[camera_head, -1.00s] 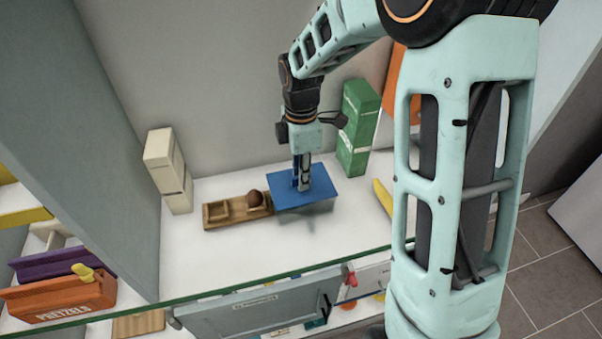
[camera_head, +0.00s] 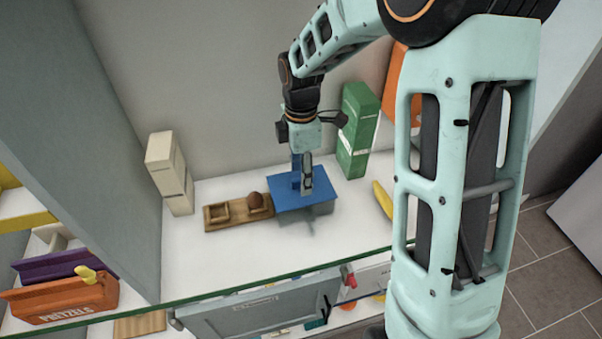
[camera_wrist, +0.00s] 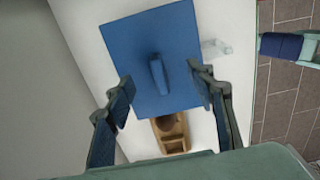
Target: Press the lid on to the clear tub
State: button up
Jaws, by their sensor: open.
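The blue rectangular lid (camera_head: 290,200) lies about level on the shelf unit's white top, with a grey see-through side of the clear tub (camera_head: 318,211) showing under its front edge. The rest of the tub is hidden, and I cannot tell whether the lid is fully seated. My gripper (camera_head: 303,178) is just above the lid, pointing down. In the wrist view the lid (camera_wrist: 125,45) has a raised blue handle (camera_wrist: 158,76) at its middle. My open gripper (camera_wrist: 160,80) has one finger on each side of this handle, with gaps on both sides.
A wooden two-well tray (camera_head: 237,212) with a brown round item (camera_head: 255,200) stands close left of the lid. A green box (camera_head: 357,130) stands behind right, a yellow item (camera_head: 382,198) to the right, cream blocks (camera_head: 168,170) far left. The front centre is clear.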

jog(key=shift+r+p, duration=2.3)
jog(key=shift+r, duration=0.65)
